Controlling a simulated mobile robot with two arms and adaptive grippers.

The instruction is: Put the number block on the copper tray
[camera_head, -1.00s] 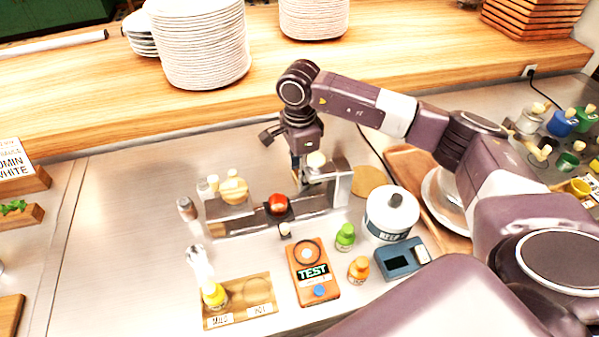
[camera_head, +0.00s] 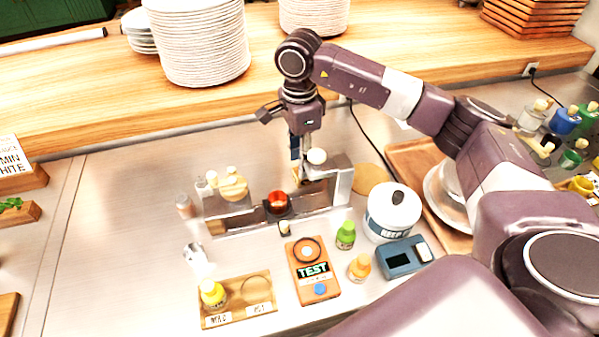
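My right gripper (camera_head: 302,168) points down behind the metal rack (camera_head: 235,226), near its right end. The rack partly hides its fingertips, so I cannot tell whether they are open or hold anything. I cannot make out a number block for certain. No tray is clearly copper; a brown tray (camera_head: 408,153) lies at the right, behind my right forearm, with a pale dish (camera_head: 438,200) on it. My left gripper is not in view.
A red ball-like item (camera_head: 277,201) sits at the rack. In front are an orange TEST device (camera_head: 313,285), a white lidded pot (camera_head: 393,213), a blue-grey device (camera_head: 403,258) and small bottles. Plate stacks (camera_head: 200,45) stand on the wooden shelf. The steel counter at left is largely clear.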

